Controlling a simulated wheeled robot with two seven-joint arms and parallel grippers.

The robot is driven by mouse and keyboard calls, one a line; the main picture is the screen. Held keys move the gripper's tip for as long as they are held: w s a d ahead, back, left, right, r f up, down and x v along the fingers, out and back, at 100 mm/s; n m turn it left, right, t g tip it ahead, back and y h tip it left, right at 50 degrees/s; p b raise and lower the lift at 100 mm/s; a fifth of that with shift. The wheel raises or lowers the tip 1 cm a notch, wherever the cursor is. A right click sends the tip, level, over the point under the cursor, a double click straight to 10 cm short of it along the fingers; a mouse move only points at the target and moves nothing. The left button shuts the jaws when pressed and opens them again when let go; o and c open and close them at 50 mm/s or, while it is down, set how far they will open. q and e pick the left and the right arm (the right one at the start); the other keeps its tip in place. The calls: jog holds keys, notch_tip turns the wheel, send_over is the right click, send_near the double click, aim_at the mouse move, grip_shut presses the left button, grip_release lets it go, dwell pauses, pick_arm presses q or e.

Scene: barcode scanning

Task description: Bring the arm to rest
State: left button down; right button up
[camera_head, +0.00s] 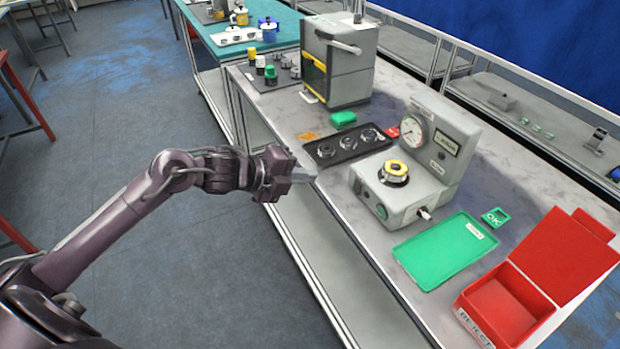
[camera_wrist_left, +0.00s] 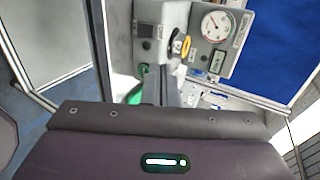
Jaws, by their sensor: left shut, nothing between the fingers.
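My left arm comes in from the left in the head view. Its gripper (camera_head: 304,176) is at the near edge of the workbench, pointing right, shut and empty. In the left wrist view the fingers (camera_wrist_left: 170,90) show together, pointing toward the grey gauge machine. That machine (camera_head: 430,165) stands on the bench to the right of the gripper, with a dial and a yellow-ringed part (camera_head: 396,170) on its base. It also shows in the left wrist view (camera_wrist_left: 222,45). My right gripper is not in view.
A black tray (camera_head: 322,159) with several round parts lies behind the gripper. A green tray (camera_head: 440,252) and an open red bin (camera_head: 510,300) lie at the front right. A grey box machine (camera_head: 345,65) stands further back. The floor left of the bench is clear around the arm.

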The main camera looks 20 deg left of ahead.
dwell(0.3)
pick_arm(q)
jog(key=s+a+f+n+y, duration=0.1)
jog(key=a+f+n, duration=0.25)
jog(key=f, duration=0.55)
jog(key=a+f+n+y, duration=0.25)
jog(key=f+n, duration=0.25)
jog(key=f, duration=0.5)
jog(key=s+a+f+n+y, duration=0.1)
jog(key=a+f+n, duration=0.25)
jog(key=f, duration=0.55)
jog(key=s+d+f+n+g+y, duration=0.3)
jog(key=s+f+n+g, duration=0.35)
jog(key=s+f, duration=1.6)
jog(key=s+d+f+n+g, duration=0.1)
jog(key=s+d+f+n, duration=0.1)
jog(key=s, duration=0.7)
jog(key=s+d+f+n+g, duration=0.1)
jog(key=s+d+f+n, duration=0.1)
jog(key=s+d+f, duration=0.2)
jog(key=s+f, duration=0.3)
jog(key=s, duration=0.3)
jog(key=shift+s+d+n, duration=0.25)
jog(key=shift+d+n, duration=0.05)
jog(key=shift+n, duration=0.05)
